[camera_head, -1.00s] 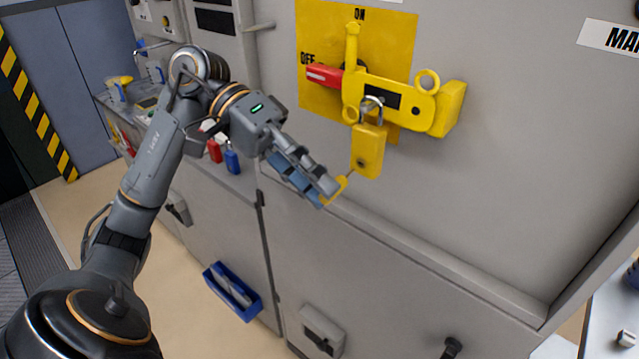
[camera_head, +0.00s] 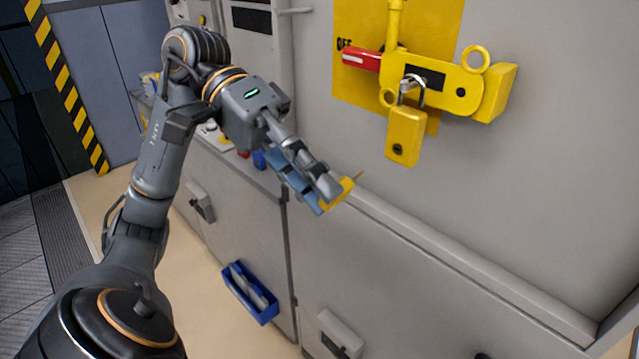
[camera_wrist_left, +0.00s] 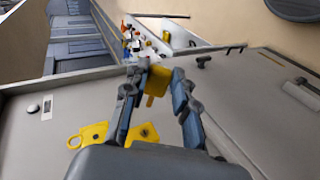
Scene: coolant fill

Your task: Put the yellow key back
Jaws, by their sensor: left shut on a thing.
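My left gripper (camera_head: 328,196) is shut on the yellow key (camera_head: 341,192), in front of the grey cabinet. The key's thin shaft points up and right and is clear of the padlock. The left wrist view also shows the yellow key (camera_wrist_left: 158,78) between the fingertips. The yellow padlock (camera_head: 404,137) hangs by its shackle from the yellow lockout bar (camera_head: 450,85), above and right of the gripper. Its keyhole is empty. The lockout bar also shows in the left wrist view (camera_wrist_left: 90,134). My right gripper is not in view.
A red handle (camera_head: 361,59) points towards OFF on the yellow plate. A ledge (camera_head: 450,250) runs along the cabinet below the lock. A blue bin (camera_head: 250,293) is on the lower cabinet front. A worktop with small coloured items (camera_wrist_left: 150,38) shows in the left wrist view.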

